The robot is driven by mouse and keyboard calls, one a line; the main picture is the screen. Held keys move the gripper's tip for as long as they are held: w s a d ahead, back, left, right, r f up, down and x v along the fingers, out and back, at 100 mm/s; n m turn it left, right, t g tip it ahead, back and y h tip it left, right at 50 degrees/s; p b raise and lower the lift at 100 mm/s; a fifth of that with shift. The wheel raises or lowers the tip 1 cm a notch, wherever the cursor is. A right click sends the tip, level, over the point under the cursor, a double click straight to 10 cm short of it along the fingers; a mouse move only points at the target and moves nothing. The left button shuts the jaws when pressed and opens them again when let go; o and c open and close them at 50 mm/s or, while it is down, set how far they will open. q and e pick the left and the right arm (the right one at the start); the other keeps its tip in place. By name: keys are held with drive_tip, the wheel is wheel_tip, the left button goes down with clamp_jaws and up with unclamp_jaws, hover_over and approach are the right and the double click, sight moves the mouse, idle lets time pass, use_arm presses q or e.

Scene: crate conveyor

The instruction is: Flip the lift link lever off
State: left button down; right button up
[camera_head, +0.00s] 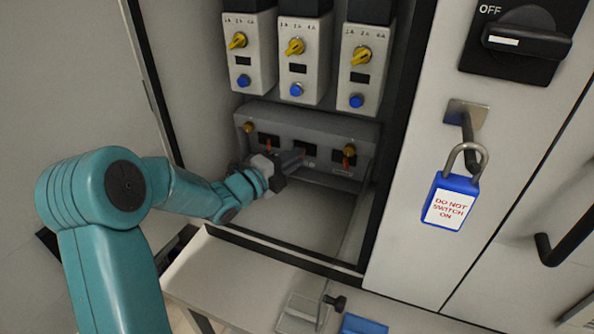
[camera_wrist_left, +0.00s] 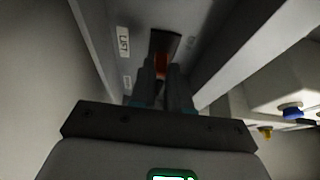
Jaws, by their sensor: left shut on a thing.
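My left gripper (camera_wrist_left: 162,82) is shut on the lever. In the head view my left gripper (camera_head: 299,156) reaches into the cabinet to the middle slot of a low grey link box (camera_head: 325,125), hiding most of the lever there. The lever's exact tilt is hard to tell. My right gripper is not in view.
Other orange levers (camera_head: 268,146) and brass knobs (camera_head: 249,127) are close on either side. Three modules with yellow knobs (camera_head: 295,46) and blue buttons hang above. Cabinet walls (camera_head: 372,195) enclose the space. A blue padlock (camera_head: 450,203) hangs right, outside.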

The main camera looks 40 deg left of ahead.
use_arm(q)
drive_tip(key=shift+a+m+g+h, duration=0.25)
drive_tip(key=shift+m+h, duration=0.25)
drive_tip(key=shift+h, duration=0.25)
drive_tip(key=shift+a+m+g+h, duration=0.2)
drive_tip(key=shift+m+h, duration=0.3)
drive_tip(key=shift+h, duration=0.25)
drive_tip(key=c, duration=1.1)
unclamp_jaws()
drive_tip(key=shift+w, duration=0.1)
